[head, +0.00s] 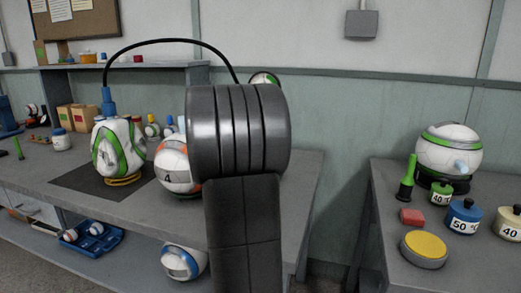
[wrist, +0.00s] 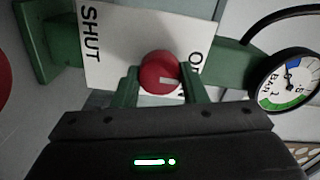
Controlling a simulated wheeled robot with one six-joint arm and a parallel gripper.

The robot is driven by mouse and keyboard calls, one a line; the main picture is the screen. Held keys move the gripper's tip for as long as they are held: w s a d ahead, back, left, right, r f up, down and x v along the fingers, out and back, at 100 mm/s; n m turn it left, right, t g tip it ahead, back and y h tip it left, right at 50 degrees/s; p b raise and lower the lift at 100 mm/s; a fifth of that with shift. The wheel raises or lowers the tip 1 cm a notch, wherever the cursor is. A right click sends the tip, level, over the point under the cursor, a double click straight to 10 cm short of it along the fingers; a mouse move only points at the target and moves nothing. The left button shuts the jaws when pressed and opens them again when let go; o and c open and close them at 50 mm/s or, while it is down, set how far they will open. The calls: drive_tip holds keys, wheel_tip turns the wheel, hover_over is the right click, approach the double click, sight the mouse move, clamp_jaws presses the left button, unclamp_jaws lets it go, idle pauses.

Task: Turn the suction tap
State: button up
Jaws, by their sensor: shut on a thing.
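The suction tap (wrist: 157,72) is a round red knob with a pale pointer mark, seen in the wrist view. It sits in front of a white plate (wrist: 110,45) lettered "SHUT" at the left and, partly hidden, another word starting with "O" at the right. The pale mark points toward the right. My gripper (wrist: 160,84) is shut on the knob, with one green finger on each side of it. In the head view my dark arm hides the tap and my gripper.
A round gauge (wrist: 288,80) with blue and green bands is right of the plate. In the head view, a black hose (head: 170,42) arches over the left bench, where a green-and-white ball (head: 118,150) stands. A yellow button (head: 424,246) and weights (head: 463,217) are on the right bench.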

drive_tip(key=o, duration=1)
drive_tip(key=shift+c, duration=0.2)
drive_tip(key=shift+s, duration=0.1)
drive_tip(key=p+v, duration=0.1)
drive_tip(key=v, duration=1.2)
drive_tip(key=shift+s, duration=0.35)
drive_tip(key=shift+w+a, duration=0.1)
drive_tip(key=x, duration=1.3)
drive_tip(key=shift+w+b, duration=0.35)
drive_tip(key=shift+b, duration=0.1)
drive_tip(key=shift+s, duration=0.15)
